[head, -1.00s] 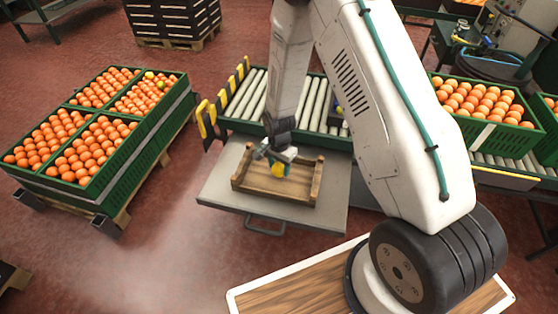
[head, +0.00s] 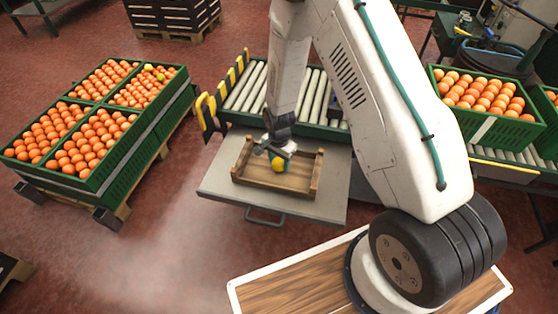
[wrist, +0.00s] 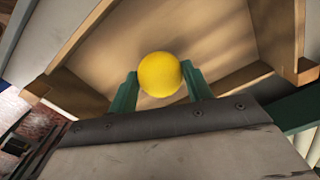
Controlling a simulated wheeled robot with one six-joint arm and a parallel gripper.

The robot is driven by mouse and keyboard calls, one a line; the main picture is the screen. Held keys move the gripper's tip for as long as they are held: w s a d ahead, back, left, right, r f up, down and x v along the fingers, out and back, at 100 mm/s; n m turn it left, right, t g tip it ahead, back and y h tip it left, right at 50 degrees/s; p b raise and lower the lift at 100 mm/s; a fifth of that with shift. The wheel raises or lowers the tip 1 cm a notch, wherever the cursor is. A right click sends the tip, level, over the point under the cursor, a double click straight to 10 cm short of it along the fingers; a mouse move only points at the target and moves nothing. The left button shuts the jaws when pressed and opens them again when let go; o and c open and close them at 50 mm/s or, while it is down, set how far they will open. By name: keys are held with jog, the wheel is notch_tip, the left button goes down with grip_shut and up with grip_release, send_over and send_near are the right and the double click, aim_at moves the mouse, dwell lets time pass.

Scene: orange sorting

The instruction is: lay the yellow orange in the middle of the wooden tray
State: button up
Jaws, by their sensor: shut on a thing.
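The yellow orange (head: 278,163) is held between the fingers of my gripper (head: 277,154), over the wooden tray (head: 297,187). In the wrist view the yellow orange (wrist: 160,74) sits between the two green fingers of my gripper (wrist: 160,84), with the tray's pale wooden floor (wrist: 205,40) behind it. My gripper is shut on it. I cannot tell whether the orange touches the tray floor. In the head view it appears near the middle of the tray, slightly toward the back.
The tray stands on a grey metal table (head: 225,188) in front of a roller conveyor (head: 247,88). Green crates of oranges stand on a pallet at left (head: 137,127). Another full green crate (head: 492,128) is at right. The table around the tray is clear.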

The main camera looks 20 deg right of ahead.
jog(key=shift+f, duration=0.6)
dwell(0.3)
jog(key=o, duration=1.5)
jog(key=shift+c, duration=0.2)
jog(key=shift+r, duration=0.1)
jog(key=shift+r, duration=3.95)
